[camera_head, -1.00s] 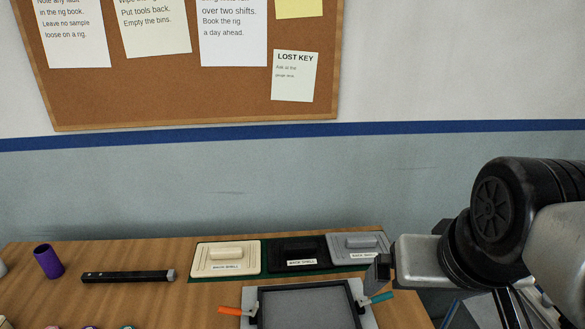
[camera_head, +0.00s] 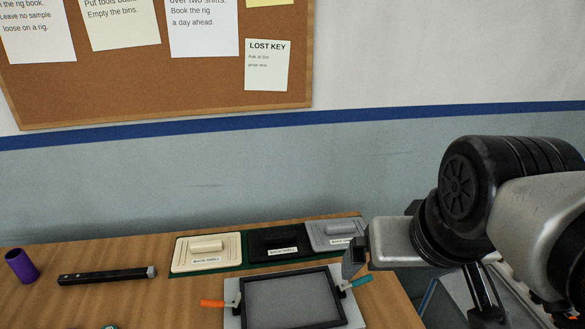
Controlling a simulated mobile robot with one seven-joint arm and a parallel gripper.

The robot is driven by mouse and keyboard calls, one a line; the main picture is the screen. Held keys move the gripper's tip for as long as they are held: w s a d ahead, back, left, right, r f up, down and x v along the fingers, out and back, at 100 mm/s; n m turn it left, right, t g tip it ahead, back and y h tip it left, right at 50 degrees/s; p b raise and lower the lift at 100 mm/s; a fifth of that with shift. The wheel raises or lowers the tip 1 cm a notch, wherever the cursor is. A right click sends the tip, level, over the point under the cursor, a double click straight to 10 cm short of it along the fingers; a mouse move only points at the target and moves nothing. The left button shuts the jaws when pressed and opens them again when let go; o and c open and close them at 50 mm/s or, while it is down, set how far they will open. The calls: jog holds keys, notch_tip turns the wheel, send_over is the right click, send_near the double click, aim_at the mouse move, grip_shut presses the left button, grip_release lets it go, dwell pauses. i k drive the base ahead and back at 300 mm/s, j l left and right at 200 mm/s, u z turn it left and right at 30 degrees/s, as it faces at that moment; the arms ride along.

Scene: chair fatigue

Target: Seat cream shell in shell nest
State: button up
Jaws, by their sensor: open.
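The cream shell (camera_head: 222,262) is a flat cream plate with a raised bar handle and a label. It lies at the left end of a dark green mat (camera_head: 248,268) on the bench, beside a black shell and a grey shell. In front of the mat is a black rectangular frame (camera_head: 291,325) around a grey recess on a light plate, likely the shell nest; its recess looks empty. My gripper (camera_head: 352,262) is open, just right of the frame and near the grey shell, apart from the cream shell. One of its fingers is hard to make out.
An orange lever (camera_head: 212,303) and a teal lever (camera_head: 360,280) stick out beside the frame. The black shell (camera_head: 277,245) and grey shell (camera_head: 335,233) lie right of the cream one. Bare wood lies between.

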aim_at(312, 297)
jog(key=k+j+u, duration=0.2)
jog(key=j, duration=0.5)
jog(key=j+u, duration=0.2)
jog(key=j, duration=0.5)
